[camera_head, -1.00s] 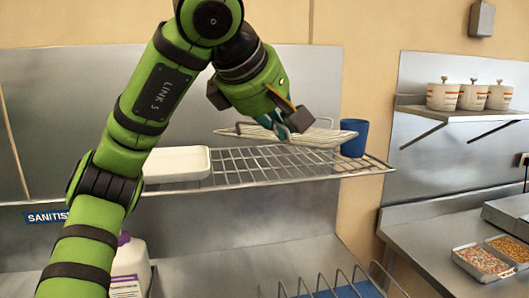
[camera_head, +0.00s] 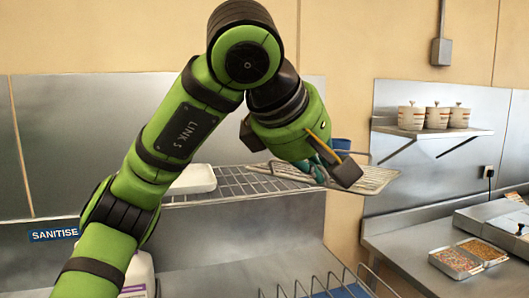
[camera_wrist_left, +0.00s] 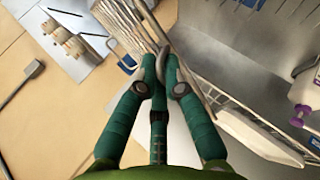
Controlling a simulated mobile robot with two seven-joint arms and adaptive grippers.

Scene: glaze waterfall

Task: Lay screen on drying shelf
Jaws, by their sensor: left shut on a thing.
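The screen (camera_head: 373,179) is a flat, light metal mesh panel with a rim. My left gripper (camera_head: 333,172) is shut on it, and its fingers hide part of it. In the head view the screen extends past the right end of the drying shelf (camera_head: 237,183), a wire rack on the wall. The gap between screen and shelf is hard to judge. In the left wrist view the green fingers (camera_wrist_left: 163,68) close at the screen (camera_wrist_left: 122,27). My right gripper is not in view.
A white tray (camera_head: 194,179) sits on the shelf's left part, behind my arm. At right, a wall shelf (camera_head: 456,132) holds white pots. A blue item and wire rack (camera_head: 340,291) are below.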

